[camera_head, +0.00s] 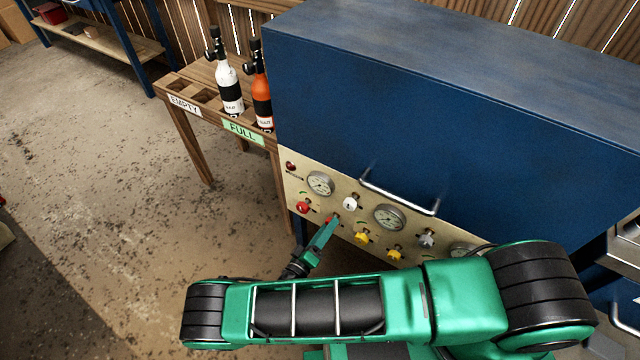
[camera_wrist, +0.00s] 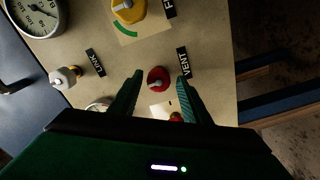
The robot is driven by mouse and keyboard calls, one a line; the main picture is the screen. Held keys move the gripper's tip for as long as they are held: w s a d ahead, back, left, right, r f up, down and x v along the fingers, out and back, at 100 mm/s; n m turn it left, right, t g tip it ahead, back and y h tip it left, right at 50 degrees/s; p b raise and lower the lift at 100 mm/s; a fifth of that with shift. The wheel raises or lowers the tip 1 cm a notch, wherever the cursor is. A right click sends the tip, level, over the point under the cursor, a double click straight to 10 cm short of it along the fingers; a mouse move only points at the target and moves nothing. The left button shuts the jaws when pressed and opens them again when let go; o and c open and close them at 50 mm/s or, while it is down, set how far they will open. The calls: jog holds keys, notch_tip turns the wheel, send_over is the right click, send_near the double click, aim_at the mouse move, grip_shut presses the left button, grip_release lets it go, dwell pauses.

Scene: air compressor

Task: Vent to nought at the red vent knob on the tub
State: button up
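The red vent knob (camera_wrist: 157,79) sits on the cream panel in the wrist view, beside a black label reading VENT (camera_wrist: 184,62). My gripper (camera_wrist: 160,76) is open, with one finger on each side of this knob. Gaps show between the knob and both fingers, and I cannot tell how deep the fingers reach.
The panel (camera_head: 334,205) fronts a large blue cabinet (camera_head: 420,120) with a handle. Gauges (camera_head: 389,217), a white knob (camera_head: 350,203) and yellow knobs (camera_head: 362,238) are close by. A wooden rack (camera_head: 225,120) with a white and an orange bottle stands left.

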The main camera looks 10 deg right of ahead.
jog(key=shift+s+a, duration=0.1)
jog(key=v, duration=0.5)
jog(key=shift+s+a, duration=0.2)
